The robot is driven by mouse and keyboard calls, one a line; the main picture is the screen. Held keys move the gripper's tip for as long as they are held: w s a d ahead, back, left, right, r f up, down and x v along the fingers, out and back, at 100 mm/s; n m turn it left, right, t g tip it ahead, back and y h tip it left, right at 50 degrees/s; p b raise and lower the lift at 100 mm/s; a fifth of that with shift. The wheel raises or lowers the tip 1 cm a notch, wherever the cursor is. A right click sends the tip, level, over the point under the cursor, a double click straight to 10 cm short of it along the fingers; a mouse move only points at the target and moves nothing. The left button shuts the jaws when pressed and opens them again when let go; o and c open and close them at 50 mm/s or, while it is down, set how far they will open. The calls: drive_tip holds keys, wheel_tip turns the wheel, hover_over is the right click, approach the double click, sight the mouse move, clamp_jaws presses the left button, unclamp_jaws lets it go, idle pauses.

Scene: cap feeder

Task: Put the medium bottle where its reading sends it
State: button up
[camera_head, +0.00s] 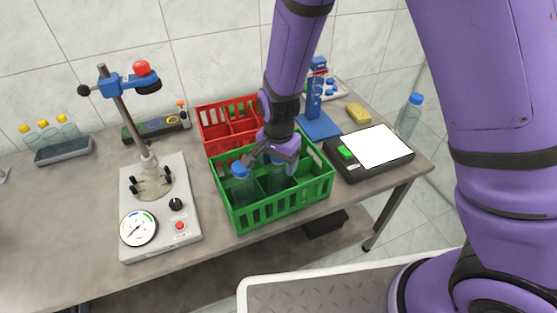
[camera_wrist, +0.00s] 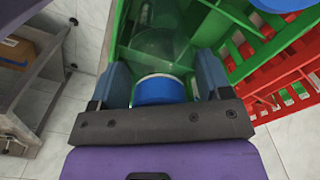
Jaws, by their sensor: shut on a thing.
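My gripper (camera_head: 277,163) points down into the green crate (camera_head: 285,206), shut on a blue-capped clear bottle (camera_head: 277,182). In the wrist view the bottle's blue cap (camera_wrist: 160,90) sits between the two fingers, with the clear body beyond it inside the green crate's walls (camera_wrist: 122,35). I cannot tell whether its base touches the crate floor. Another blue-capped bottle (camera_head: 242,188) stands in the compartment to its left. The tester (camera_head: 160,205) at left has clamp posts and a round dial (camera_head: 138,228) with coloured marks; its needle is too small to read surely.
A red crate (camera_head: 212,130) stands behind the green one. To the right are a blue stand (camera_head: 317,120), a black device with a white plate (camera_head: 376,147), a yellow sponge (camera_head: 357,113) and another blue-capped bottle (camera_head: 409,116). Yellow-capped bottles (camera_head: 50,138) stand far left. Bench space left of the tester is clear.

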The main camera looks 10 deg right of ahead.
drive_tip(key=o, duration=1.7)
drive_tip(key=shift+f, duration=0.15)
drive_tip(key=shift+c, duration=0.2)
